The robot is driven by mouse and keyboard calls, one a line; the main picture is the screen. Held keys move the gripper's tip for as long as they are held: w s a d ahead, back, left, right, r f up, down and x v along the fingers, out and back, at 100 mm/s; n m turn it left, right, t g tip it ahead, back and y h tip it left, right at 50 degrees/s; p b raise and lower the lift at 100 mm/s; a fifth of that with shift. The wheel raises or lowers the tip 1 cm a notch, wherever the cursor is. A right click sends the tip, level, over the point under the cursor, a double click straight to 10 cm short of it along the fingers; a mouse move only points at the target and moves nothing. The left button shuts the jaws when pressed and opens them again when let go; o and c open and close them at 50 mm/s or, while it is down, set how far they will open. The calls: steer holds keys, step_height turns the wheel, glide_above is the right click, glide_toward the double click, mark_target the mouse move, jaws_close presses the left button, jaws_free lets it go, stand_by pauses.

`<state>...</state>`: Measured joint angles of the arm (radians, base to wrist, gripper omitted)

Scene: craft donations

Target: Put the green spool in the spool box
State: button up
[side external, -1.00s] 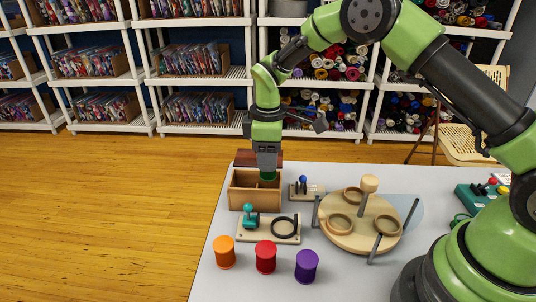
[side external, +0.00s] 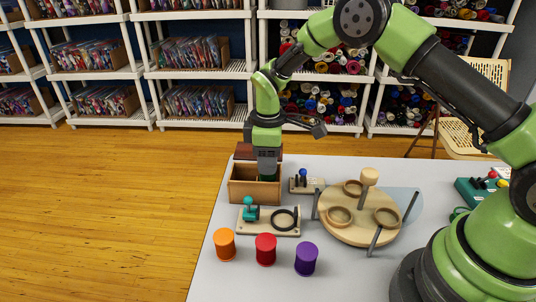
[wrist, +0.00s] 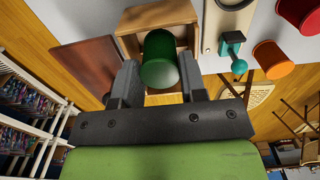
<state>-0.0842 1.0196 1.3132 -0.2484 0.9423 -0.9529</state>
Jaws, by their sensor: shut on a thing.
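The green spool (wrist: 160,62) is held between the fingers of my gripper (wrist: 158,80) in the wrist view. The wooden spool box (side external: 255,194) stands at the back left of the table. In the side view my gripper (side external: 268,172) points straight down into the box's open top, on its right side. The fingers and spool are at or below rim height there. The box's front wall hides the lower part, so I cannot tell if the spool touches the bottom. The box (wrist: 152,15) frames the spool in the wrist view.
A dark brown lid (wrist: 88,66) is behind the box. In front are a wooden board with a teal clamp (side external: 250,212) and black ring, then orange (side external: 225,245), red (side external: 265,250) and purple (side external: 306,259) spools. A round wooden stand (side external: 350,235) is to the right.

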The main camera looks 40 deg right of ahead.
steer(key=shift+f, duration=0.65)
steer(key=shift+f, duration=0.15)
steer(key=o, duration=0.8)
steer(key=shift+r, duration=3.8)
